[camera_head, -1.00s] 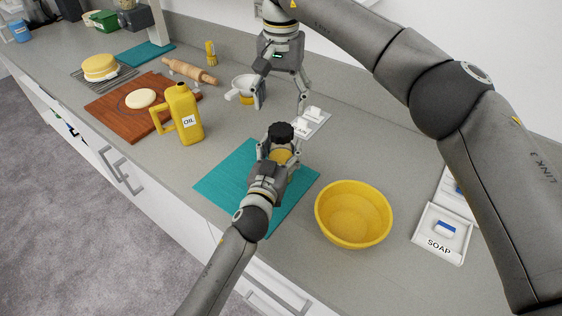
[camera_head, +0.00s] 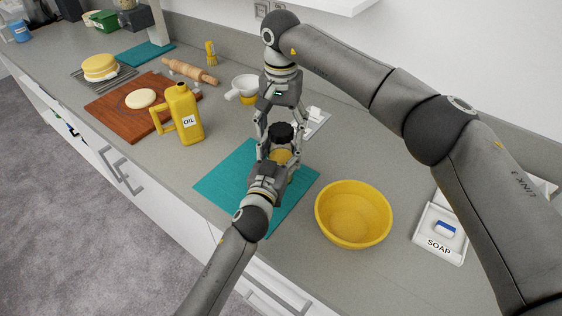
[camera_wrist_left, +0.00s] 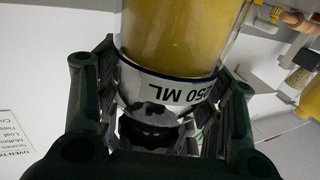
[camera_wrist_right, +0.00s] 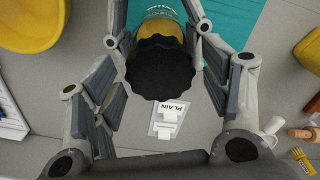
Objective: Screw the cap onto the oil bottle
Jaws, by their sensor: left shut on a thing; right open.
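The oil bottle (camera_head: 283,157) is a clear bottle of yellow liquid. My left gripper (camera_head: 279,158) is shut on it above the teal mat. The left wrist view shows its "250 ML" band (camera_wrist_left: 185,88) upside down between the fingers. A black scalloped cap (camera_head: 283,132) sits at the bottle's top; I cannot tell how tightly it is seated. My right gripper (camera_head: 279,134) points down from above, open, with its fingers on either side of the cap. In the right wrist view the cap (camera_wrist_right: 158,67) lies between the open fingers, with no clear contact.
A teal mat (camera_head: 222,184) lies under the left gripper. A yellow bowl (camera_head: 354,210) stands to the right, a soap tray (camera_head: 428,248) beyond it. A yellow oil can (camera_head: 184,112) stands left near the cutting board (camera_head: 108,108).

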